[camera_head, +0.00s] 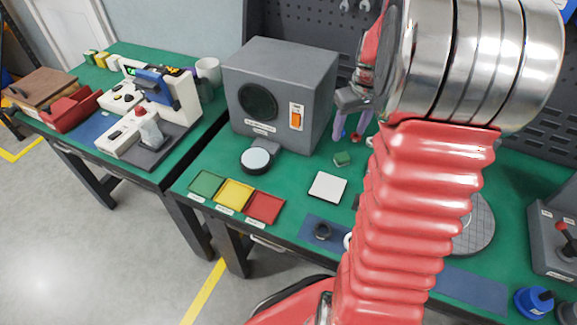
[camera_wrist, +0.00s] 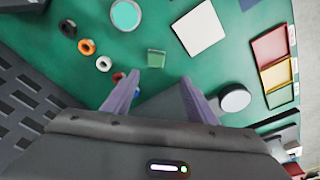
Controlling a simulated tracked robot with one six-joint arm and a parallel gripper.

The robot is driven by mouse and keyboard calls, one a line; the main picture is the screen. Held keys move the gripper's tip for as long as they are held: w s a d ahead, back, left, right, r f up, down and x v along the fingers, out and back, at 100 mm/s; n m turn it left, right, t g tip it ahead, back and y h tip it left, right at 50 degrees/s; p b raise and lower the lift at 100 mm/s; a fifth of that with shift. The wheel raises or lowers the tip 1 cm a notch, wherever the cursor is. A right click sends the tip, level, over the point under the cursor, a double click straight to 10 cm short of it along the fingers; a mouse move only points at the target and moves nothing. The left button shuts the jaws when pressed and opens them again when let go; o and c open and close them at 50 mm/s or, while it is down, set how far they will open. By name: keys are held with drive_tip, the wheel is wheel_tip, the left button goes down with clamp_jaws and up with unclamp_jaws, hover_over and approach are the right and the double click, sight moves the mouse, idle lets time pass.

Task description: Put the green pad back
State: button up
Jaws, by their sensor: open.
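The green pad (camera_head: 342,158) is a small green block lying on the green bench top, right of the grey box's base. In the wrist view the green pad (camera_wrist: 156,58) lies just beyond the fingertips, roughly midway between them. My gripper (camera_head: 350,132) hangs above the bench beside the grey box, close to the pad. In the wrist view its two purple fingers (camera_wrist: 160,77) are spread apart with nothing between them. A green tray (camera_head: 206,184) lies empty at the bench's front left, beside a yellow tray (camera_head: 233,194) and a red tray (camera_head: 264,207).
A white square plate (camera_head: 327,187) lies between the trays and the pad. The grey box (camera_head: 280,95) with an orange switch stands behind, a pale-topped disc (camera_head: 256,160) before it. Several rings, including an orange ring (camera_wrist: 86,47), lie near the pad. My arm hides the bench's middle right.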

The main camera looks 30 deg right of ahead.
drive_tip(key=a+r, duration=0.6)
drive_tip(key=a, duration=0.3)
drive_tip(key=s+a+r+t, duration=0.2)
drive_tip(key=s+a, duration=0.5)
drive_tip(key=a, duration=0.3)
drive_tip(key=s+a+r+n+t, duration=0.1)
drive_tip(key=s+a+r, duration=0.2)
drive_tip(key=s+a, duration=0.4)
drive_tip(key=a, duration=0.4)
drive_tip(key=shift+s+a+r+t, duration=0.15)
drive_tip(key=shift+a+t, duration=0.05)
drive_tip(key=shift+t, duration=0.2)
